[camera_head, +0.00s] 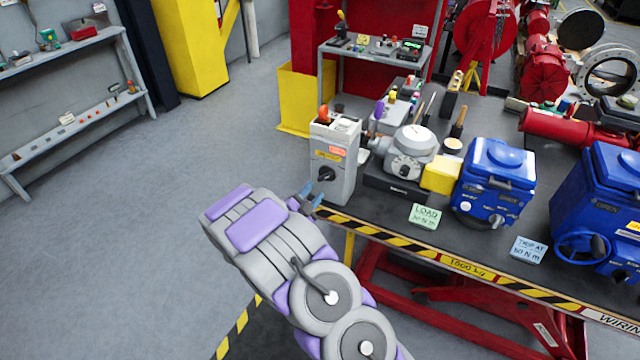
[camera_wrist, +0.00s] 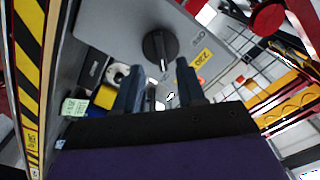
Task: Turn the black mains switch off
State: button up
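The black mains switch (camera_head: 327,174) is a round rotary knob with a raised grip bar, on the front of a grey upright box (camera_head: 340,190) at the bench's left corner. In the wrist view the black switch (camera_wrist: 155,45) lies just ahead of my fingers, its bar pointing down between the fingertips. My gripper (camera_head: 311,195) is just in front of the box, below and left of the switch. In the wrist view my gripper (camera_wrist: 159,68) is open, with a finger on each side of the bar's line. I cannot tell whether either finger touches it.
A grey gauge unit (camera_head: 408,155), a yellow block (camera_head: 440,176) and a blue actuator (camera_head: 495,185) stand right of the box. The bench edge has a black-and-yellow striped band (camera_head: 400,243). The floor (camera_head: 200,160) to the left is clear.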

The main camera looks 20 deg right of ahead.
aim_at(323, 179)
jog(key=shift+b+x, duration=0.4)
jog(key=shift+x, duration=2.6)
grip_shut()
